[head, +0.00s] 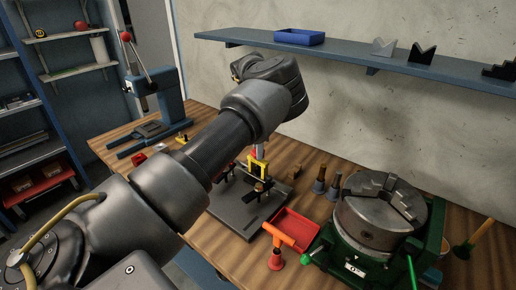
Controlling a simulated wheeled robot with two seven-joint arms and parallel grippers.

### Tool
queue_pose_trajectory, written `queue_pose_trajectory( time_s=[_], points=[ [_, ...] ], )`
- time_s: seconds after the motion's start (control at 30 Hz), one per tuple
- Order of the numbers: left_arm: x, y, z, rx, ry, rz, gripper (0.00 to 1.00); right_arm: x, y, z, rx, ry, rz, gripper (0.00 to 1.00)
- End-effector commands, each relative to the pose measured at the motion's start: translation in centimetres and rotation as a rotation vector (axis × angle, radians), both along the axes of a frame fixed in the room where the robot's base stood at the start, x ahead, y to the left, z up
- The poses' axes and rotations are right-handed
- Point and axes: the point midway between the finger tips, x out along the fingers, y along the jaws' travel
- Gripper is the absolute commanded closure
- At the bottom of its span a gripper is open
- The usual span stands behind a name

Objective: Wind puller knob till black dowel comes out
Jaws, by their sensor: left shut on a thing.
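A dark grey plate (236,210) lies on the bench and carries a small fixture with black clamp pieces. A yellow bridge-shaped puller (258,167) stands upright on it. A small red and pale part, which looks like the puller knob (257,152), shows just above the yellow bridge. My left arm crosses the middle of the view and hides most of my left gripper, which is shut at the top of the puller. Its fingertips cannot be made out. The black dowel cannot be told apart from the dark parts under the bridge. My right gripper is not in view.
A red tray (291,229) and an orange T-handled tool (277,243) stand right of the plate. A green-based chuck (380,215) fills the right of the bench. A blue press (160,105) stands at the back left. A blue wall shelf (350,58) runs above.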

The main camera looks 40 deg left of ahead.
Motion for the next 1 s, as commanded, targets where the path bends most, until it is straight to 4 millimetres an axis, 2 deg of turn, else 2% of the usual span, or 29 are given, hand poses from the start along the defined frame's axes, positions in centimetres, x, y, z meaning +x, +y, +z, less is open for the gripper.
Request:
queue_pose_trajectory(
  time_s=[0.53, 0.57, 0.7, 0.73, 1.0],
  points=[
    [0.10, -0.05, 0.10, 0.000, -0.003, -0.028, 0.82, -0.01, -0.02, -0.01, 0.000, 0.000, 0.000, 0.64],
    [0.10, -0.05, 0.10, 0.000, -0.003, -0.028, 0.58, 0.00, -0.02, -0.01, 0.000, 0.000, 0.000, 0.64],
    [0.05, -0.03, 0.08, 0.000, -0.002, -0.027, 0.39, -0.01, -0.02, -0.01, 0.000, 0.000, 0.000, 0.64],
    [0.05, -0.02, 0.07, 0.000, -0.001, -0.027, 0.37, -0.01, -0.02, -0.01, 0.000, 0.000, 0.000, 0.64],
    [0.00, 0.04, 0.10, 0.000, -0.001, -0.025, 0.37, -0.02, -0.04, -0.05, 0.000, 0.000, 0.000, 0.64]
  ],
)
